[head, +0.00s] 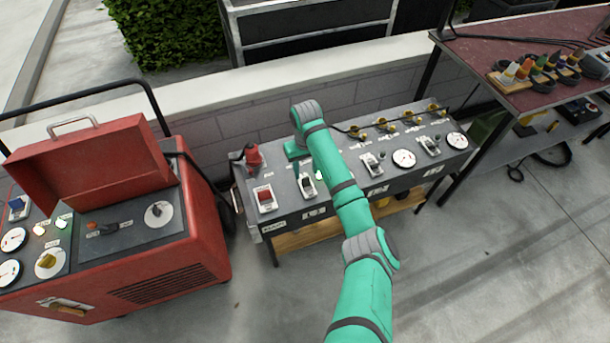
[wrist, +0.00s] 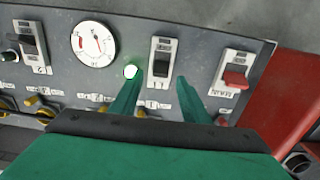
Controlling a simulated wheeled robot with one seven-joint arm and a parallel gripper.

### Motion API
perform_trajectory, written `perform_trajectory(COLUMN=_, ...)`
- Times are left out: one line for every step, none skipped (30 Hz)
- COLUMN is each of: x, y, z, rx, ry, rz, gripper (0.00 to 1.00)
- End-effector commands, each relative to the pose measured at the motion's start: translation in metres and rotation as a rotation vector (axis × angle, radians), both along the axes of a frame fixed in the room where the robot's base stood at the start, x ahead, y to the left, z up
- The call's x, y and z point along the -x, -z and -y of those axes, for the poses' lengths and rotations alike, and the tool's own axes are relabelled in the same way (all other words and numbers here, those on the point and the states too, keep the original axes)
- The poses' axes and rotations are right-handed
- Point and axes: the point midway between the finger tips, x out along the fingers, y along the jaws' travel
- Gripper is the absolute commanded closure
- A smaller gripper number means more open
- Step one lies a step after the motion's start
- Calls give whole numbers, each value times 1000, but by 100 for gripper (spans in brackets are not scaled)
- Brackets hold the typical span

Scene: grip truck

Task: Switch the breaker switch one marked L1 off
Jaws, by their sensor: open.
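The breaker panel (head: 345,180) stands against the low wall. The first breaker switch (wrist: 162,60) has a black lever in a pale plate; its small label below looks like L1 but is hard to read. It also shows in the head view (head: 307,187). A lamp (wrist: 130,71) beside it glows green. My gripper (wrist: 160,82) is open and empty, its two green fingers reaching towards the lower end of this switch, one on each side. I cannot tell whether they touch the panel. In the head view my arm hides part of the panel.
The red main switch (wrist: 235,79) sits right of the first switch in the wrist view. A dial (wrist: 93,43) and another black switch (wrist: 32,40) lie left. A red generator cart (head: 180,240) stands left of the panel, and a tool table (head: 530,50) right. Concrete floor in front is clear.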

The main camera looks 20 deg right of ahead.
Motion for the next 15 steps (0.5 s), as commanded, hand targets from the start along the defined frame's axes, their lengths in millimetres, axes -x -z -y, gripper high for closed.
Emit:
perform_trajectory(x=1, y=8, z=0, rx=0, ry=0, rz=-2, gripper=58)
perform_trajectory(x=1, y=13, z=0, rx=0, ry=0, rz=-1, gripper=58)
perform_trajectory(x=1, y=18, z=-1, rx=0, ry=0, rz=-2, gripper=58)
perform_trajectory(x=0, y=22, z=-1, rx=0, ry=-1, rz=-1, gripper=58)
perform_trajectory(x=0, y=25, z=-1, rx=0, ry=-1, rz=-1, gripper=58)
perform_trajectory(x=0, y=29, z=-1, rx=0, ry=-1, rz=-1, gripper=58)
perform_trajectory(x=0, y=31, z=-1, rx=0, ry=-1, rz=-1, gripper=58)
perform_trajectory(x=0, y=33, z=-1, rx=-1, ry=-1, rz=0, gripper=58)
perform_trajectory(x=0, y=35, z=-1, rx=-1, ry=-1, rz=1, gripper=58)
perform_trajectory(x=0, y=36, z=0, rx=-1, ry=0, rz=1, gripper=58)
perform_trajectory(x=0, y=37, z=0, rx=-1, ry=0, rz=1, gripper=58)
perform_trajectory(x=0, y=38, z=0, rx=0, ry=0, rz=1, gripper=58)
perform_trajectory(x=0, y=38, z=0, rx=0, ry=0, rz=1, gripper=58)
perform_trajectory(x=0, y=38, z=0, rx=0, ry=-1, rz=1, gripper=58)
perform_trajectory(x=0, y=39, z=-1, rx=0, ry=-2, rz=1, gripper=58)
